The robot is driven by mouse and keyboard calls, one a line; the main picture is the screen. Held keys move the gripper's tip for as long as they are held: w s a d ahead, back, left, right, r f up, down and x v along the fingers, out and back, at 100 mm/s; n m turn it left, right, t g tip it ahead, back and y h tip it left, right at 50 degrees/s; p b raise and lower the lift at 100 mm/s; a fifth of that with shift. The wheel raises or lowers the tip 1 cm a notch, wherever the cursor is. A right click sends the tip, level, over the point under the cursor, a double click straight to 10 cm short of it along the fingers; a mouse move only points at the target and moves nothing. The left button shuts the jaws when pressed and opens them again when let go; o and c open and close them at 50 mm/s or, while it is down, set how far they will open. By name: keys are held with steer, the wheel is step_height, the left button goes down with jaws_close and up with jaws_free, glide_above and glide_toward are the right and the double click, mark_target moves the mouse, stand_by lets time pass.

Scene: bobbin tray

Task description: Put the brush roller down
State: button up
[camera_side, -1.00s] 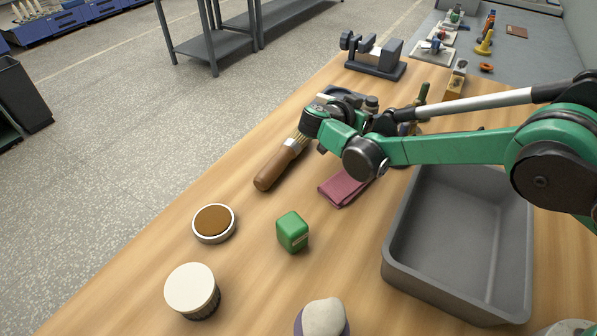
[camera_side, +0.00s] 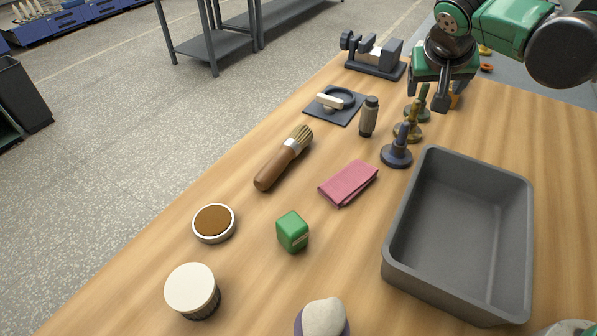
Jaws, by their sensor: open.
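A small pale roller-like piece (camera_side: 330,101) lies on a dark square plate (camera_side: 347,115), against a dark round ring on it; it may be the brush roller, but I cannot tell for sure. A brush with a wooden handle (camera_side: 275,168) and tan bristles lies on the table nearer the camera, apart from the plate. My gripper (camera_side: 428,98) is open, with nothing seen between its fingers. It is to the right of the plate, in front of the dark clamp-like device in the picture, and partly covers the stemmed pieces behind it.
A grey knurled cylinder (camera_side: 368,117) stands right of the plate. Several stemmed pieces, including a dark blue one (camera_side: 397,157), stand beside it. A folded pink cloth (camera_side: 348,183), a green cube (camera_side: 292,232) and an empty grey bin (camera_side: 397,255) are nearer. Wood between brush and cloth is clear.

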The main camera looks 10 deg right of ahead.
steer(key=s+d+f+n+t+y, duration=0.1)
steer(key=s+d+n+y, duration=0.2)
steer(key=s, duration=0.9)
steer(key=shift+s+f+n+t+y, duration=0.4)
steer(key=shift+n+y, duration=0.3)
steer(key=shift+y, duration=0.3)
steer(key=shift+d, duration=0.1)
